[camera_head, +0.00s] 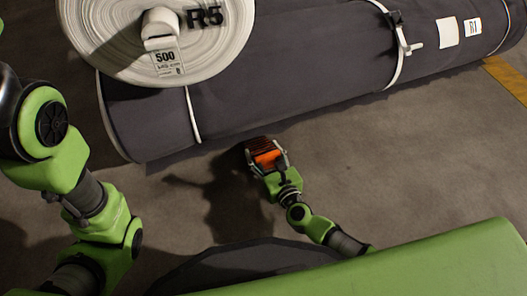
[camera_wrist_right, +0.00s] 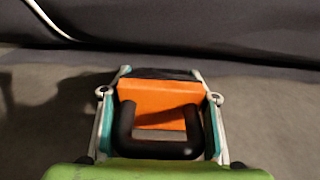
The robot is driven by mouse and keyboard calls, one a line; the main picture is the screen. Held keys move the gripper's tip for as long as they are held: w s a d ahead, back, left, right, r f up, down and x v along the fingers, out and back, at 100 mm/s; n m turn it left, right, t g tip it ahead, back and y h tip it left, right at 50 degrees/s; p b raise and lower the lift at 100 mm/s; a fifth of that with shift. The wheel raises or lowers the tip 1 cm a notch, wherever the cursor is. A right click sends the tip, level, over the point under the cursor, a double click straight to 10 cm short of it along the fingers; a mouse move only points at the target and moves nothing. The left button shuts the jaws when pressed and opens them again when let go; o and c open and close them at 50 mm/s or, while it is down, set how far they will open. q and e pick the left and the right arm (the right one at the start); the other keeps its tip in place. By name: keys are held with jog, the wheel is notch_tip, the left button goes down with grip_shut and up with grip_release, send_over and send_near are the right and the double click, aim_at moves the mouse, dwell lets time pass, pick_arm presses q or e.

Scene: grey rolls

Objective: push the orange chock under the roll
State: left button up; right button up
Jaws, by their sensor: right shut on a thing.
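The orange chock (camera_head: 266,156) is on the floor side of the long grey roll marked R1 (camera_head: 290,75). My right gripper (camera_head: 266,160) is shut on the chock. In the right wrist view the chock (camera_wrist_right: 158,97) sits between the two fingers of my right gripper (camera_wrist_right: 160,105), with a black handle facing me. The chock's dark far end points at the grey roll (camera_wrist_right: 200,25) and is close to its lower edge; I cannot tell whether they touch. Of my left arm, only green and dark links show at the left of the head view; its gripper is out of view.
A white roll marked R5 (camera_head: 105,30) with a 500 label lies at the top left, against the grey roll. White straps (camera_head: 192,115) go around the grey roll. Bare floor (camera_head: 400,160) lies to the right of my right arm. A yellow floor line (camera_head: 507,78) is at the right.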

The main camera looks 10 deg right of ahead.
jog(key=shift+f, duration=0.1)
dwell(0.3)
jog(key=shift+w, duration=0.15)
jog(key=shift+w+a, duration=0.2)
jog(key=shift+w, duration=0.25)
jog(key=o, duration=1.6)
jog(key=shift+s+f, duration=0.1)
